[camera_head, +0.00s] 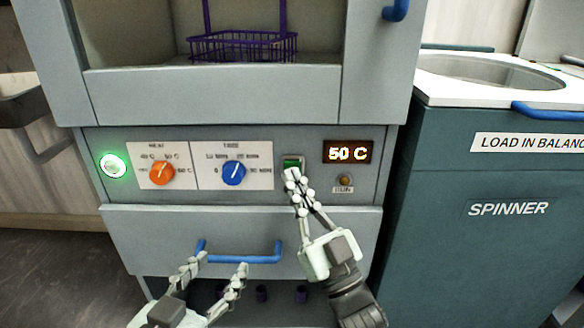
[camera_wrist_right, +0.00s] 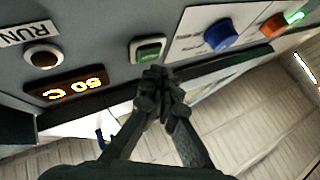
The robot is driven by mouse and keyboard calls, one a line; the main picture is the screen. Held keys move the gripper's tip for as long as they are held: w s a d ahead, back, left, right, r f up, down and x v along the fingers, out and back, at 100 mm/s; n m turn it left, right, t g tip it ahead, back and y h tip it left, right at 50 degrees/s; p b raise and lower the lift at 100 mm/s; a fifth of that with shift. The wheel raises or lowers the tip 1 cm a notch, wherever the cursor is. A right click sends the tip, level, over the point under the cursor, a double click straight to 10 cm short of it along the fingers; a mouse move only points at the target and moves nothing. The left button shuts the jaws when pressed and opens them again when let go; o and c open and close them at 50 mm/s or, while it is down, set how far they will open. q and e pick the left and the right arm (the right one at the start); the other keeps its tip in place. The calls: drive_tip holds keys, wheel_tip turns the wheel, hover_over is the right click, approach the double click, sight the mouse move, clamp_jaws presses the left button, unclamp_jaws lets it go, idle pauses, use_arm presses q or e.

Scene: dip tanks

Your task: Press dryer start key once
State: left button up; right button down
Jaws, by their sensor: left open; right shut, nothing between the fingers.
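The dryer's control panel (camera_head: 308,144) faces me. A green key (camera_head: 291,163) sits on it between the blue TIME knob (camera_head: 233,173) and the lit display (camera_head: 347,152) reading 50 C. My right gripper (camera_head: 291,173) is shut and empty, with its fingertips at the lower edge of the green key. In the right wrist view the green key (camera_wrist_right: 149,49) shows just beyond the fingertips (camera_wrist_right: 157,72); I cannot tell whether they touch it. The RUN lamp (camera_head: 344,181) looks dull amber, unlit. My left gripper (camera_head: 218,262) is open and empty, low before the blue drawer handle (camera_head: 262,259).
An orange HEAT knob (camera_head: 162,173) and a glowing green-ringed button (camera_head: 113,165) are at the panel's left. A purple basket (camera_head: 243,46) stands in the dryer opening above. The teal spinner (camera_head: 480,220) stands close on the right.

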drive_tip(key=shift+w, duration=0.1)
idle(0.6)
drive_tip(key=shift+w, duration=0.35)
drive_tip(key=shift+w, duration=0.4)
idle(0.6)
drive_tip(key=shift+s, duration=0.1)
drive_tip(key=shift+s+p, duration=0.4)
drive_tip(key=shift+s, duration=0.35)
